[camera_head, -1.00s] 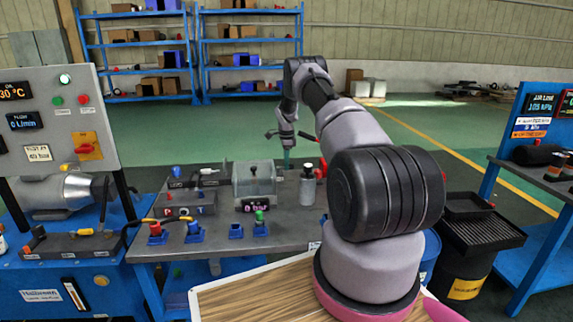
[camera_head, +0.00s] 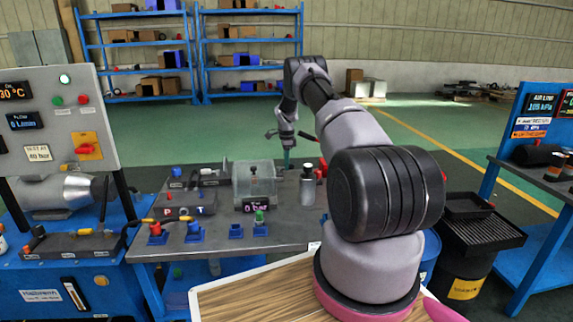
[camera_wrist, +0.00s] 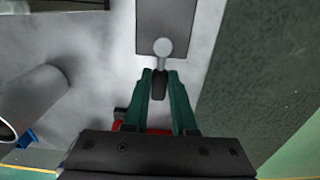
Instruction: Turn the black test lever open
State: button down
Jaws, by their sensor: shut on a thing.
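In the wrist view the black lever (camera_wrist: 158,86) shows as a short dark grip. It lies between the two green fingers of my gripper (camera_wrist: 159,80), near their tips. My gripper is shut on it. A round grey knob or pivot (camera_wrist: 163,47) sits just beyond the lever, at the end of a dark grey plate (camera_wrist: 178,18). In the head view my gripper (camera_head: 287,157) reaches down at the far edge of the grey bench (camera_head: 290,222). The lever cannot be made out in that view.
Several small blue-based fittings line the bench's front edge. A red part (camera_wrist: 157,131) shows beneath my gripper.

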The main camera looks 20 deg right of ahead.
jog(key=m, duration=0.1)
jog(key=s+m, duration=0.1)
jog(key=m, duration=0.2)
jog(key=shift+s+a+m, duration=0.15)
jog(key=shift+a+m, duration=0.15)
jog(key=shift+a, duration=0.05)
jog(key=m, duration=0.2)
jog(key=s+a+m, duration=0.1)
jog(key=m, duration=0.3)
jog(key=a+m, duration=0.1)
jog(key=m, duration=0.2)
jog(key=shift+s+a, duration=0.15)
jog(key=shift+a, duration=0.05)
jog(key=shift+a+m, duration=0.35)
jog(key=shift+m, duration=0.75)
jog(key=shift+a+m, duration=0.35)
jog(key=shift+m, duration=0.75)
jog(key=c, duration=0.7)
grip_release()
